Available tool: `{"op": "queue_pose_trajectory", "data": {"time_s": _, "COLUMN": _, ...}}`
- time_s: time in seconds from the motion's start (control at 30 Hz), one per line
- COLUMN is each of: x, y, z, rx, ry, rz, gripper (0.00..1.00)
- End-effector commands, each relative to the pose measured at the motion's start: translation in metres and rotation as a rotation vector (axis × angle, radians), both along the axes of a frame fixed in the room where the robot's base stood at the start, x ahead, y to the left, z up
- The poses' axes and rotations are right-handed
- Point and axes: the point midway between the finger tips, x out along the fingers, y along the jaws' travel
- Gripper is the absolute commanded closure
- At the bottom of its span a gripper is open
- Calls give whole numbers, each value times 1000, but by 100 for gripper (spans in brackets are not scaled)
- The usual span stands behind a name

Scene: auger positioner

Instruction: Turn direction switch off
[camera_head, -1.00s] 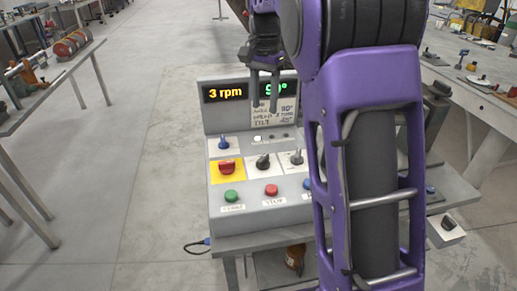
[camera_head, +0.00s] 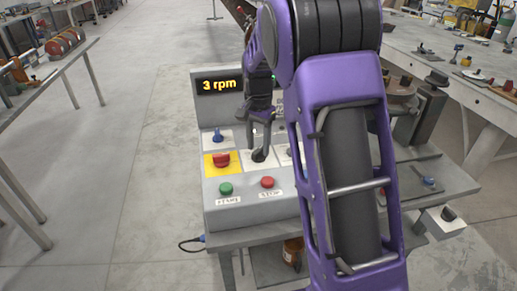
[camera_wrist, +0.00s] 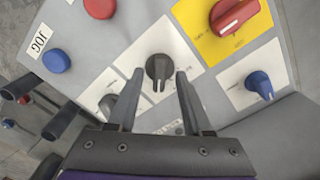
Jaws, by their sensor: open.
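The control panel holds two black rotary knobs on white plates; their labels are too small to read, so I cannot tell by text which is the direction switch. One black knob (camera_head: 259,155) sits just right of the yellow plate. In the wrist view this knob (camera_wrist: 158,68) shows between my open fingertips. My gripper (camera_head: 263,147) points down at it, fingers on either side, and it also shows in the wrist view (camera_wrist: 160,74). Whether the fingers touch the knob or hover over it is unclear. The second black knob (camera_wrist: 108,104) is partly behind a finger.
A red knob on a yellow plate (camera_head: 221,160), a blue switch (camera_head: 216,136), a green button (camera_head: 226,188) and a red button (camera_head: 267,182) are close by. A blue button (camera_wrist: 56,61) is marked JOG. The display (camera_head: 219,85) reads 3 rpm.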

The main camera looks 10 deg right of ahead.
Motion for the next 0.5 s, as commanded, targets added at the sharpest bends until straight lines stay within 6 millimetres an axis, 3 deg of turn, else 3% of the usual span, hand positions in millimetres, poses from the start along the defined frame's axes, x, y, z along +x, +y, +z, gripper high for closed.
{"op": "queue_pose_trajectory", "data": {"time_s": 0.4, "x": 0, "y": 0, "z": -10, "rx": 0, "ry": 0, "rz": 0, "gripper": 50}}
{"op": "queue_pose_trajectory", "data": {"time_s": 0.5, "x": 0, "y": 0, "z": -9, "rx": 0, "ry": 0, "rz": 0, "gripper": 68}}
